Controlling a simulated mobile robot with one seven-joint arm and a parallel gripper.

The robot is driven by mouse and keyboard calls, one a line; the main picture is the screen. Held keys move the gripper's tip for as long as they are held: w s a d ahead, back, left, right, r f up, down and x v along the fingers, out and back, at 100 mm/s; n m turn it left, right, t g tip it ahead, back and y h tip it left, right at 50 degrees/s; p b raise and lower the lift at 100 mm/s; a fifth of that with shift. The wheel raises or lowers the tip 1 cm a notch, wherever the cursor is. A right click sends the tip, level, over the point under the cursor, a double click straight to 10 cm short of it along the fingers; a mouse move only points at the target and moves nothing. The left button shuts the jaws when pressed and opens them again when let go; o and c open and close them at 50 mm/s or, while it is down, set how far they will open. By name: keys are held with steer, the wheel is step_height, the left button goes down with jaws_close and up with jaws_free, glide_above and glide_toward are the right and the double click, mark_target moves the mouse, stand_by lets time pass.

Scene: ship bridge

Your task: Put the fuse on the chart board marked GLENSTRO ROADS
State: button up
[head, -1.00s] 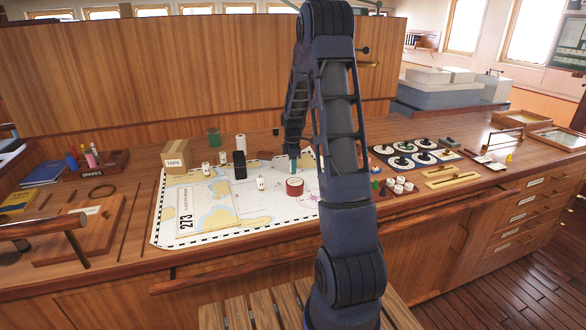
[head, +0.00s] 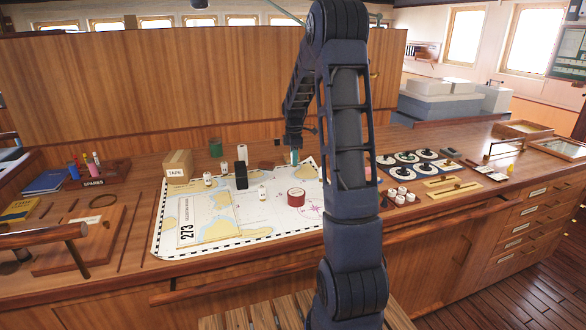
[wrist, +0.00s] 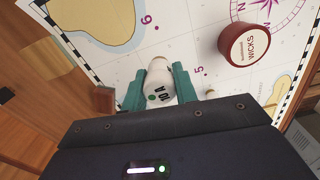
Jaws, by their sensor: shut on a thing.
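My gripper (head: 294,157) is over the far part of the chart board in the head view. In the wrist view its teal fingers (wrist: 158,92) are shut on a white cylindrical fuse (wrist: 157,78) marked 10A with a green dot. The chart board (head: 255,213) lies flat on the wooden desk, numbered 273 at its left; its title is too small to read. Its printed surface (wrist: 183,45) is beneath the fuse in the wrist view. I cannot tell whether the fuse touches it. My arm hides the board's right side in the head view.
A red WICKS tin (head: 296,198), a black upright object (head: 241,176) and several small white cylinders (head: 262,193) stand on the board. A TAPE box (head: 178,166) stands at its far left corner. A brown block (wrist: 103,100) is left of my fingers. The board's near middle is clear.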

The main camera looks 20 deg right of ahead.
steer(key=shift+r, duration=0.65)
steer(key=shift+a+r, duration=0.15)
steer(key=shift+a, duration=0.15)
steer(key=s+a+r+n, duration=0.1)
steer(key=a+r+n, duration=0.15)
steer(key=a, duration=0.75)
steer(key=s+a+r+n, duration=0.2)
steer(key=a+r, duration=0.1)
steer(key=a, duration=0.8)
step_height(320, 180, up, 5)
steer(key=n, duration=0.4)
glide_above(206, 214)
step_height(206, 214, down, 20)
steer(key=shift+r, duration=0.25)
steer(key=shift+f, duration=0.15)
steer(key=o, duration=0.8)
steer(key=shift+o, duration=0.8)
